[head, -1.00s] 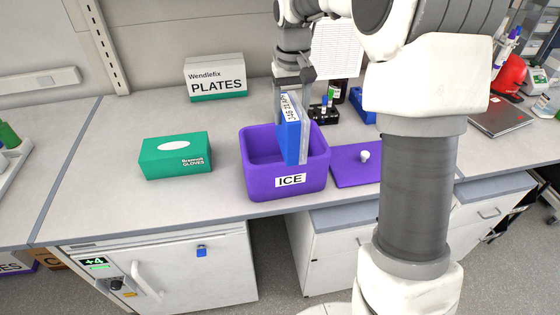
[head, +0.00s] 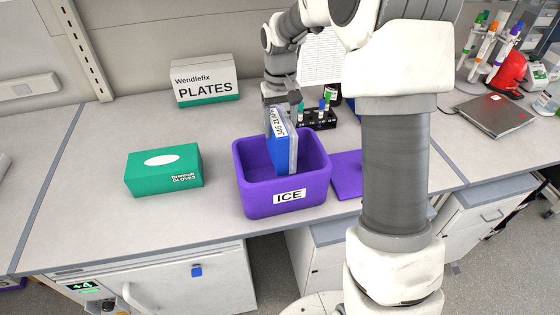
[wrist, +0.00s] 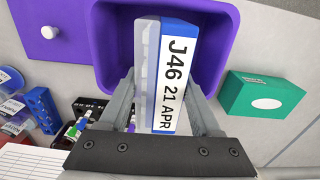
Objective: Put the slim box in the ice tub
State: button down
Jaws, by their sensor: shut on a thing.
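The slim box (head: 281,146) is blue with a clear side and a white label. It stands upright over the open purple ice tub (head: 287,197), its lower end inside the tub's opening in the head view. My gripper (head: 282,103) is shut on its upper end. In the wrist view the box (wrist: 166,75) sits between my two fingers, its label reading "J46 21 APR", with the purple tub (wrist: 112,50) behind it. I cannot tell whether the box touches the tub's floor.
A green glove box (head: 164,170) stands left of the tub, and a PLATES box (head: 206,82) behind. The purple lid (head: 346,172) lies right of the tub. A dark tube rack (head: 318,119) stands close behind the tub.

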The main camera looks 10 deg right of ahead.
notch_tip(320, 180, down, 11)
jog(key=shift+f+p, duration=0.2)
jog(key=shift+p, duration=0.2)
jog(key=shift+f, duration=0.15)
jog(key=shift+c, duration=0.4)
grip_release()
